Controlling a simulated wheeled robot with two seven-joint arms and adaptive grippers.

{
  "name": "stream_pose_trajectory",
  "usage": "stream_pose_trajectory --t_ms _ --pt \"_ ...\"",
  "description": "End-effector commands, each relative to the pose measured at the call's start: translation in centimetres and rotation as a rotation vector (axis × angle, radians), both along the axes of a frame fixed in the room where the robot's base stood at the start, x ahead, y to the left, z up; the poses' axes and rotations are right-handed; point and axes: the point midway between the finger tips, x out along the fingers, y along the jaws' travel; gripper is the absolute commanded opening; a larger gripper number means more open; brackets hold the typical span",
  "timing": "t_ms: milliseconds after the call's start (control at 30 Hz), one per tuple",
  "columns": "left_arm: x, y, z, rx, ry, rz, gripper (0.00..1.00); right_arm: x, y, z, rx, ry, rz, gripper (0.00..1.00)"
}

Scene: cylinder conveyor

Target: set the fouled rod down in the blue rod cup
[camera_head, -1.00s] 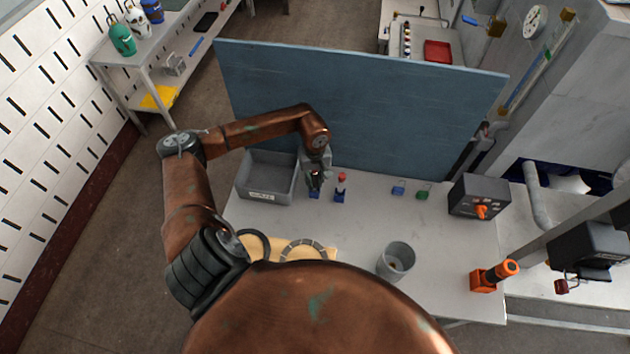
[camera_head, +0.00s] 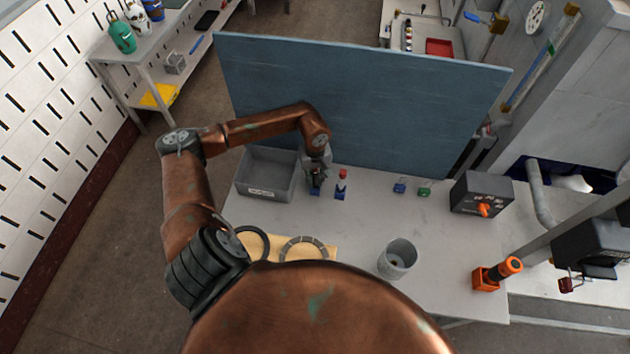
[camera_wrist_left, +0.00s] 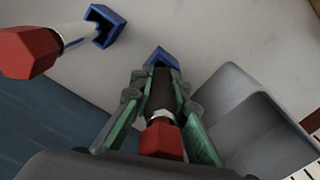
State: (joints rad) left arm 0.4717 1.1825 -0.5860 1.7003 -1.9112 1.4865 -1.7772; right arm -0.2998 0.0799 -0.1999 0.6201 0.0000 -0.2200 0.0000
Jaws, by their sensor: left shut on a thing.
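My left gripper (camera_head: 316,180) is shut on the fouled rod, which has a red head (camera_wrist_left: 161,140) and a dark shaft (camera_wrist_left: 161,92). The rod is upright over a blue rod cup (camera_head: 314,195), also seen beyond the shaft in the left wrist view (camera_wrist_left: 162,57). The shaft's lower end overlaps this cup; I cannot tell how deep it sits. Beside it, a second rod with a red head (camera_head: 343,173) and pale shaft stands in another blue cup (camera_head: 341,194). My right gripper is not in view.
A grey bin (camera_head: 265,192) stands close left of the gripper. A blue panel (camera_head: 360,110) rises behind. A blue holder (camera_head: 399,187), a green holder (camera_head: 424,191), a control box (camera_head: 480,195) and a grey bucket (camera_head: 397,260) are to the right. The table's middle is clear.

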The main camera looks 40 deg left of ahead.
Motion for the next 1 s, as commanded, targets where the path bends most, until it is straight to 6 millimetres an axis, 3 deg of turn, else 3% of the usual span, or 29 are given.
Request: stream_pose_trajectory --t_ms 33,300,333,600,1000 --pt "-0.39 -0.13 -1.20 -0.001 0.008 0.000 0.00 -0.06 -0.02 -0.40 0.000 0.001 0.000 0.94" --pt "-0.51 -0.28 -1.68 -0.003 0.012 -0.001 0.00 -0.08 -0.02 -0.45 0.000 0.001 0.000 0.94" --pt "-0.49 -0.28 -1.68 -0.003 0.012 -0.001 0.17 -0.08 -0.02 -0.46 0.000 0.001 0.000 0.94" --pt "-0.57 -0.20 -1.75 -0.002 0.013 0.000 0.35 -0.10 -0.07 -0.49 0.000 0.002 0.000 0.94" --pt "-0.69 0.00 -1.42 0.000 0.016 0.002 0.35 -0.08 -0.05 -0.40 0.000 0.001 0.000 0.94"
